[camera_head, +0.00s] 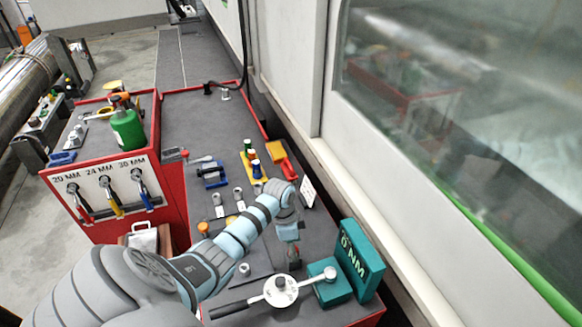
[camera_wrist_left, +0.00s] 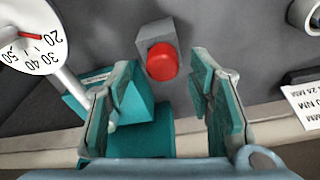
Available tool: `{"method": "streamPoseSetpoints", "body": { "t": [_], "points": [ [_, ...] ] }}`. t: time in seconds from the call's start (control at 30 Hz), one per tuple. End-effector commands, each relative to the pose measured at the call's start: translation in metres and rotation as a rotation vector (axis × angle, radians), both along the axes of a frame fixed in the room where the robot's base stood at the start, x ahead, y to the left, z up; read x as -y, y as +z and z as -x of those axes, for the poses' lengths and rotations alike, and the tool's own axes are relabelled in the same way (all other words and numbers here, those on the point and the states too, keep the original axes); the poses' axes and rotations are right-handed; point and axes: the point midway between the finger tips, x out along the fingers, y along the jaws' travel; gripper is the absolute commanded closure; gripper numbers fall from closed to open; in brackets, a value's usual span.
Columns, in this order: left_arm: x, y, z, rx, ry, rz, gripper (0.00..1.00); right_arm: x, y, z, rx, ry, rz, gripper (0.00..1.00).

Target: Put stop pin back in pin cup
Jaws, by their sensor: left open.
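A red-topped pin (camera_wrist_left: 163,63) shows in the left wrist view, with its round red cap up. It is at a grey square block (camera_wrist_left: 160,32), which looks like the cup. I cannot tell how deep the pin sits in it. My left gripper (camera_wrist_left: 163,80) is open, its teal fingers on either side of the red cap with gaps on both sides. In the head view my left gripper (camera_head: 292,236) is above the right part of the bench, and a small reddish thing shows under it. My right gripper is not in view.
A torque wrench with a white dial (camera_head: 281,290) lies by a teal block (camera_head: 328,279) and an upright teal panel (camera_head: 361,258). A blue vise-like clamp (camera_head: 212,173), a yellow tray (camera_head: 254,182) and a green bottle (camera_head: 127,128) stand further back.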

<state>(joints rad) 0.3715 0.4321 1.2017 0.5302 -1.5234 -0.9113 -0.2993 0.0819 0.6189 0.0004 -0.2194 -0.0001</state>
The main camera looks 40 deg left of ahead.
Motion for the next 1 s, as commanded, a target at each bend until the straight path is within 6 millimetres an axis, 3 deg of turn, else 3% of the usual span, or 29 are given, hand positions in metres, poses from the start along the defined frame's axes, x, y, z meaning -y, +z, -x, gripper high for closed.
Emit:
{"method": "streamPoseSetpoints", "body": {
  "t": [0.2, 0.4, 1.0],
  "points": [
    [-0.008, 0.06, 0.005, 0.004, -0.002, -0.005, 0.52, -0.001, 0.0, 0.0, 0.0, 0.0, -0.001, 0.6],
    [-0.012, 0.095, 0.009, 0.001, -0.001, -0.003, 0.52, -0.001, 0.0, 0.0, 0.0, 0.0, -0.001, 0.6],
    [-0.012, 0.099, 0.01, 0.0, -0.001, -0.002, 0.52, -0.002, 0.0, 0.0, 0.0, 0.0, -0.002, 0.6]
  ]
}}
